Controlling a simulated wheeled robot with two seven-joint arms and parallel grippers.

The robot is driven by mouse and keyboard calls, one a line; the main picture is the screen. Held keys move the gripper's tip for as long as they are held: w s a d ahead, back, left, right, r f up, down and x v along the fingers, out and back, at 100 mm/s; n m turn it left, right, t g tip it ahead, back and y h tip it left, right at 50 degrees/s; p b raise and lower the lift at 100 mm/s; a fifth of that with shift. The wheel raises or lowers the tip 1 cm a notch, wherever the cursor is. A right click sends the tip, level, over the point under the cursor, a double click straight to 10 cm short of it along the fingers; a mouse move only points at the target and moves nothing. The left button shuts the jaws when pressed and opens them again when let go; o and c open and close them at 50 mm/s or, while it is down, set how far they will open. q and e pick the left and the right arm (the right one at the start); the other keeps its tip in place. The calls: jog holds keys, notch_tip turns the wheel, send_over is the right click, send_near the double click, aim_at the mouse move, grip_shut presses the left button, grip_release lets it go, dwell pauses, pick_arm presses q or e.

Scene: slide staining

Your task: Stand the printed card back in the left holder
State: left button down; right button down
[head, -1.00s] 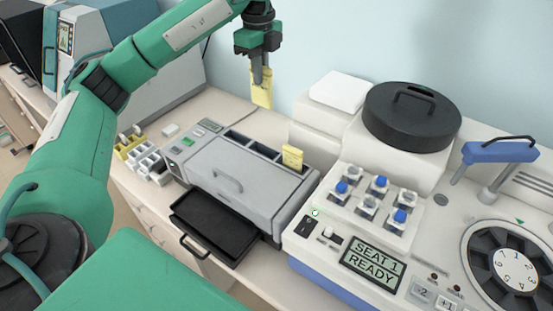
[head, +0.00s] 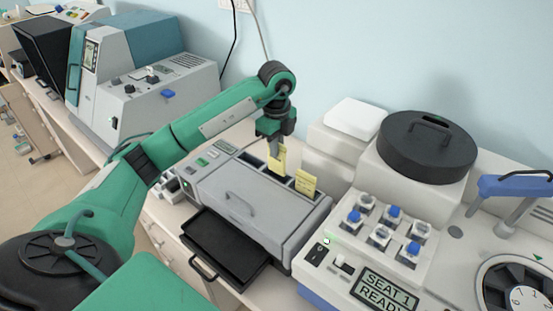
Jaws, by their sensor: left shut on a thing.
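My left gripper (head: 273,148) is shut on a yellow printed card (head: 278,162) and points down at the back of the grey machine (head: 225,190). The card hangs upright, with its lower end at the row of dark slots (head: 251,160) along the machine's back top. It lines up with about the middle of that row; I cannot tell whether its lower edge is inside a slot. A second yellow card (head: 306,184) stands in the slot at the right end. My right gripper is not in view.
A black tray (head: 222,250) sticks out of the machine's front. To the right is a white machine with blue-capped vials (head: 354,215), a display reading SEAT 1 READY (head: 386,288) and a black round lid (head: 428,147). A grey-teal machine (head: 150,75) stands at the left.

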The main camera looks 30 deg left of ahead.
aim_at(276, 172)
pick_arm(q)
notch_tip(276, 172, down, 2)
jog(key=shift+f, duration=0.1)
notch_tip(276, 172, down, 3)
jog(key=shift+r+p, duration=0.1)
jog(key=shift+p, duration=0.65)
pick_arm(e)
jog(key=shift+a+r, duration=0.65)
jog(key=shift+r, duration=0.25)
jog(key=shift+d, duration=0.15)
pick_arm(q)
jog(key=shift+f, duration=0.3)
jog(key=c, duration=1.5)
grip_release()
jog(key=shift+c, duration=0.2)
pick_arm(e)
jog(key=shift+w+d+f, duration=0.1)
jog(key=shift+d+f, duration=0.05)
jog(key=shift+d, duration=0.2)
